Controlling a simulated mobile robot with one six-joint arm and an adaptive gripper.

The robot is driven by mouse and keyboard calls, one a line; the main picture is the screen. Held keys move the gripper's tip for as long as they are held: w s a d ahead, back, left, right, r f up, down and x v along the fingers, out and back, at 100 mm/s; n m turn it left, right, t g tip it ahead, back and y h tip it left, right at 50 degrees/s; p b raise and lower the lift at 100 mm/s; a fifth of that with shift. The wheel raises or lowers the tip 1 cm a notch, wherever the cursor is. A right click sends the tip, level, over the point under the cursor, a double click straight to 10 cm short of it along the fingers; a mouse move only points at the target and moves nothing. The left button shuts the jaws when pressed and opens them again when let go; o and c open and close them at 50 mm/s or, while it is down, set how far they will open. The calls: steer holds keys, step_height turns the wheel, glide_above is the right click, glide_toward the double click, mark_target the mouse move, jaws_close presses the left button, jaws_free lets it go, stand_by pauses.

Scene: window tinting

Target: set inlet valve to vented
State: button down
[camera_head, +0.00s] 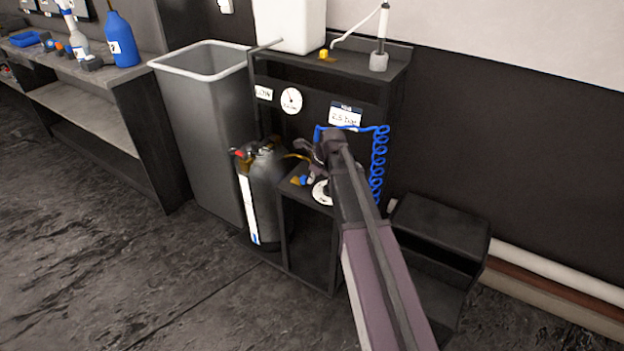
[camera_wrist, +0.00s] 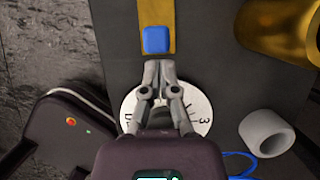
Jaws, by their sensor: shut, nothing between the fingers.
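A blue block-shaped handle (camera_wrist: 157,40) sits on a brass strip (camera_wrist: 155,12) in the wrist view; it looks like the inlet valve's handle, though no label on it is readable. In the head view, the small blue handle (camera_head: 303,180) shows on the low stand, left of a white dial (camera_head: 321,192). My gripper (camera_wrist: 158,66) is shut and empty. Its tips point at the near edge of the blue handle; whether they touch it I cannot tell. The fingers cover the middle of the white dial (camera_wrist: 201,103), whose markings show only partly.
A brass cylinder (camera_wrist: 285,25) and a pale grey ring (camera_wrist: 266,133) flank the dial on the right. A coiled blue hose (camera_head: 379,160) hangs beside my arm. A dark tank (camera_head: 266,190) stands left of the stand, near a grey bin (camera_head: 205,130). Open floor lies in front.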

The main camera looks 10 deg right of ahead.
mark_target(302, 176)
steer(key=shift+w+a, duration=1.3)
steer(key=shift+r, duration=0.1)
steer(key=p+v, duration=0.9)
steer(key=v, duration=0.1)
stand_by(0.6)
